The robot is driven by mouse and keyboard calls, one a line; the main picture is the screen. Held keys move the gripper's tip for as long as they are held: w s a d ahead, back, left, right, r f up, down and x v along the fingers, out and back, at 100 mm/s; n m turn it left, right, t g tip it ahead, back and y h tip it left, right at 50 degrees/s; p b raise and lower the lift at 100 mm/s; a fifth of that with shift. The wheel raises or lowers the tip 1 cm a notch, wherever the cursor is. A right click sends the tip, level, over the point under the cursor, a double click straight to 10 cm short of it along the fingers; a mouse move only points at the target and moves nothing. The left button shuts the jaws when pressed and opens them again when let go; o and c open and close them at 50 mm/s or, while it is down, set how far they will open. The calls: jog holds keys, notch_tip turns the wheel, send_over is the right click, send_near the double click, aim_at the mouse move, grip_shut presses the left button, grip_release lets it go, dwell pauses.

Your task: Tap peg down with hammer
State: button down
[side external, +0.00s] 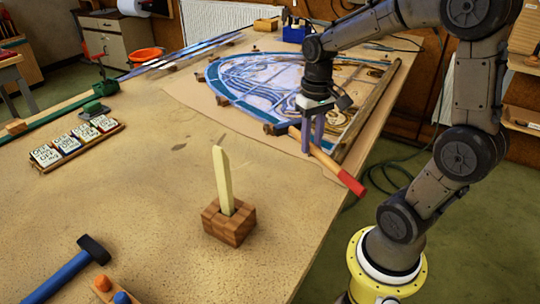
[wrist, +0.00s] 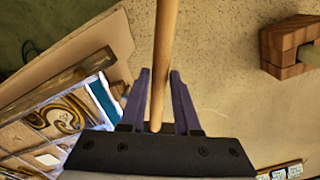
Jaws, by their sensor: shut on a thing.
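The pale peg (side external: 223,180) stands upright, its narrow top pointing up, in a brown wooden block (side external: 230,223) on the table. The block (wrist: 282,47) and part of the peg (wrist: 308,38) show at the right of the wrist view. My gripper (side external: 313,148) is shut on a tan wooden stick (side external: 328,162) with a red end (side external: 352,183), up and right of the peg. The stick (wrist: 163,60) runs between my fingers (wrist: 159,85); whether it has a head is unclear. A hammer (side external: 70,268) with a dark head and blue handle lies at lower left.
A leaded panel (side external: 260,82) lies behind my gripper, with small brown blocks along its edge. A row of lettered tiles (side external: 75,142) lies at left. A wooden piece with orange and blue knobs (side external: 110,290) is at the front. The table around the peg is clear.

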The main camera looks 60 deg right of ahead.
jog(key=shift+s+d+f+m, duration=0.3)
jog(key=shift+s+d+m, duration=0.05)
jog(key=shift+s+d, duration=0.25)
jog(key=shift+s+d+f+m, duration=0.25)
jog(key=shift+s+d+m, duration=0.05)
jog(key=shift+s+d, duration=0.25)
jog(key=shift+s+d+f+m, duration=0.35)
jog(key=shift+s+d, duration=0.15)
jog(key=shift+s, duration=0.1)
jog(key=shift+f, duration=1.45)
jog(key=shift+r, duration=0.1)
jog(key=shift+r, duration=1.2)
